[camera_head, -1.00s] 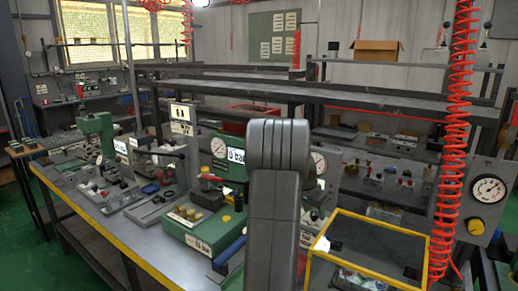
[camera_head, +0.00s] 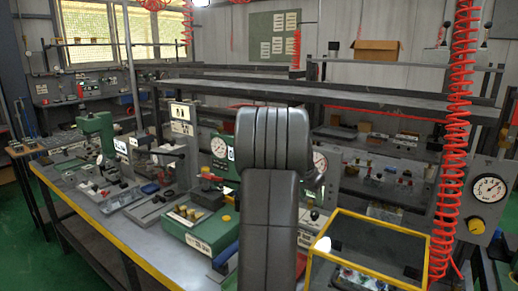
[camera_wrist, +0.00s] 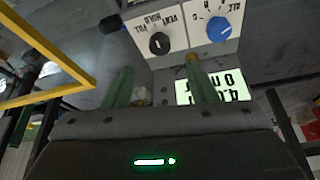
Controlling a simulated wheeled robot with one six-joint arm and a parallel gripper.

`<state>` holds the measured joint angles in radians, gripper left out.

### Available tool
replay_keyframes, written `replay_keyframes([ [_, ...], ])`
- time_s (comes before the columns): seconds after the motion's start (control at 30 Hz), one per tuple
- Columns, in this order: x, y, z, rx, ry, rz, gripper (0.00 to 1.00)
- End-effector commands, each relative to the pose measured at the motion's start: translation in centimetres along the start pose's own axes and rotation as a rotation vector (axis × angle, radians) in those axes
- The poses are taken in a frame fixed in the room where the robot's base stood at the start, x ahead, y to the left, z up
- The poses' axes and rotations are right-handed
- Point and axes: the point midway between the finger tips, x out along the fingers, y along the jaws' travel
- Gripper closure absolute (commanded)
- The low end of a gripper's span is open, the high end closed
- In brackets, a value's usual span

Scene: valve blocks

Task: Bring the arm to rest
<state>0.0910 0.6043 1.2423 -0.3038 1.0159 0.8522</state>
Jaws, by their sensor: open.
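My gripper (camera_wrist: 161,66) shows in the wrist view with its two green fingers apart and nothing visible between them. Beyond the fingertips is a panel with a black knob (camera_wrist: 158,44) and a blue knob (camera_wrist: 217,27) on white labelled plates, upside down in this view. A lit green display (camera_wrist: 215,86) lies behind the right finger, partly hidden by it. In the head view my grey arm stands upright in the middle and hides part of the green valve test unit (camera_head: 200,237). My gripper is hidden from the head view.
A yellow-framed bin (camera_head: 372,236) stands right of my arm; a yellow frame also shows at left in the wrist view (camera_wrist: 45,40). A red coiled hose (camera_head: 457,130) hangs at right beside a gauge panel (camera_head: 487,200). Fixtures crowd the yellow-edged bench (camera_head: 115,245).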

Motion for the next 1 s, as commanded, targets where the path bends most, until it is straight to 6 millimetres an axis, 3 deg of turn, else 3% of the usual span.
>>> replay_keyframes([
  [0.3,-6.6,-0.1,0.0,-0.001,0.003,-0.003,0.48],
  [0.4,-3.8,0.1,0.1,-0.001,-0.005,0.005,0.48],
  [1.0,8.1,0.1,0.0,-0.004,-0.003,0.001,0.48],
])
